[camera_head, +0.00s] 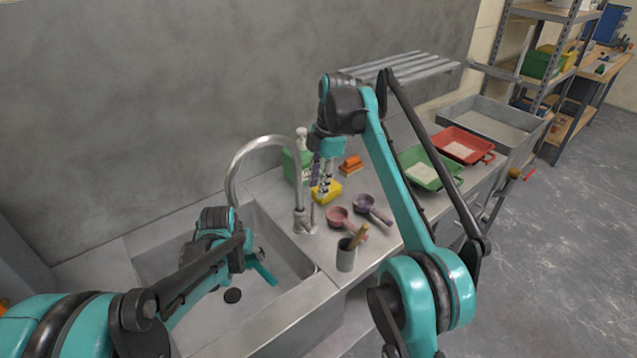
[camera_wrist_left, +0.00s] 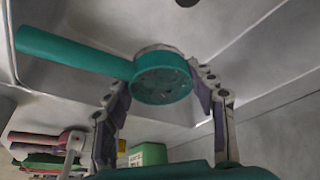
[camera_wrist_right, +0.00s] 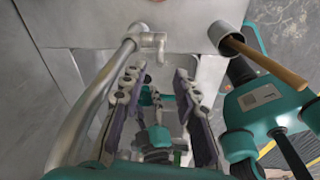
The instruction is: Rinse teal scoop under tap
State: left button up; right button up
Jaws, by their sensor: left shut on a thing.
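The teal scoop (camera_head: 262,273) is over the sink basin (camera_head: 185,258), and my left gripper (camera_head: 246,258) is shut on it. In the left wrist view, the scoop's round cup (camera_wrist_left: 162,78) sits between the fingers (camera_wrist_left: 162,92), with its handle pointing left. My left arm partly hides the scoop in the head view. The curved metal tap (camera_head: 265,141) stands at the sink's right side; I see no water coming from it. My right gripper (camera_head: 326,178) points down just right of the tap. In the right wrist view, its fingers (camera_wrist_right: 158,82) are apart and empty, with the tap (camera_wrist_right: 90,95) beside them.
Green (camera_head: 424,180) and red (camera_head: 463,153) tubs lie further right.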

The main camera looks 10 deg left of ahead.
pick_arm(q)
jog(key=shift+d, duration=0.1)
jog(key=s+d, duration=0.2)
jog(key=d, duration=0.5)
jog(key=shift+d+p, duration=0.25)
jog(key=shift+p, duration=0.1)
jog(key=shift+s, duration=0.1)
dwell(0.3)
jog(key=shift+d+r, duration=0.1)
dwell(0.9)
jog(key=s+d+r+p, duration=0.1)
jog(key=d+r+p, duration=0.2)
jog(key=d, duration=0.1)
jog(key=shift+s+d+r+p, duration=0.25)
jog(key=shift+d+r+p, duration=0.05)
jog(key=shift+r+p, duration=0.1)
dwell(1.1)
